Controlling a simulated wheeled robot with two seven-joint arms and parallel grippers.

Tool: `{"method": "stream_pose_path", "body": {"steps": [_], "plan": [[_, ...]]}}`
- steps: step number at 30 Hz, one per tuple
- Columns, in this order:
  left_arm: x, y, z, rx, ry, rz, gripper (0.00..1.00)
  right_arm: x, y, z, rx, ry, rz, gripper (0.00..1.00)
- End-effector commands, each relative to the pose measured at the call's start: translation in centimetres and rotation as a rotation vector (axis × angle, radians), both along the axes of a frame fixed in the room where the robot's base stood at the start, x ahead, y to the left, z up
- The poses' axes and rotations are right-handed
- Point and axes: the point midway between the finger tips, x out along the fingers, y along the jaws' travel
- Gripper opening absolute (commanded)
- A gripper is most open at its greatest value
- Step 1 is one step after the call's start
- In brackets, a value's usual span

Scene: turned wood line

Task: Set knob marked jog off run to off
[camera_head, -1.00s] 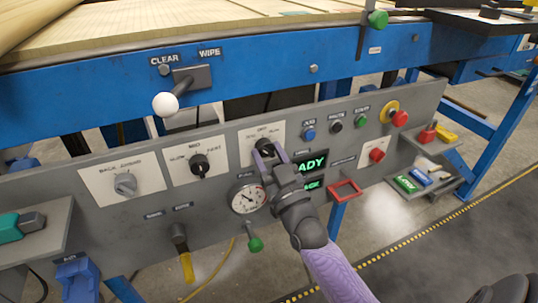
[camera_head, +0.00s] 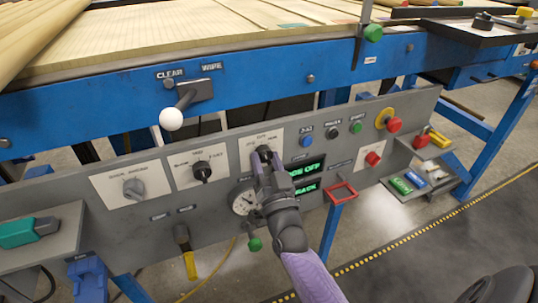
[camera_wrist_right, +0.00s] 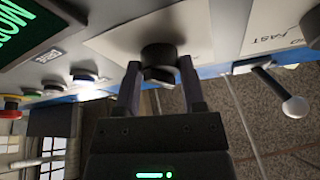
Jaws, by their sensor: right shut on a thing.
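The black knob (camera_head: 264,151) sits on a white plate (camera_head: 248,143) on the grey panel, with small labels above it. Its top label appears to read OFF; the side labels are too small to read surely. My right gripper (camera_head: 266,166) is shut on the knob, one finger on each side. The right wrist view shows the same knob (camera_wrist_right: 158,56) between the two fingers (camera_wrist_right: 159,76). The knob's pointer is largely hidden, so I cannot tell its exact angle. The green display (camera_head: 304,168) beside it ends in OFF, partly covered by my gripper. My left gripper is not in view.
To the left are another black knob (camera_head: 202,170) and a grey knob (camera_head: 134,188). Buttons, including a red one (camera_head: 394,124), are to the right. A white-balled lever (camera_head: 171,118) projects above.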

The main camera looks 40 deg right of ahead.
Motion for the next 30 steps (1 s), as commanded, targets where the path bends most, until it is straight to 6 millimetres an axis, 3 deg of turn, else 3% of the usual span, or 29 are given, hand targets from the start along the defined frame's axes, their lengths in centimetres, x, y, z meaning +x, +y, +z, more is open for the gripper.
{"method": "stream_pose_path", "body": {"steps": [15,30], "plan": [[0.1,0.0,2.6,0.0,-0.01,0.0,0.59,0.1,0.2,0.2,0.312,-0.074,0.001,0.0],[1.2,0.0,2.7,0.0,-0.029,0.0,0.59,0.1,0.2,0.0,0.372,-0.088,0.0,0.0]]}}
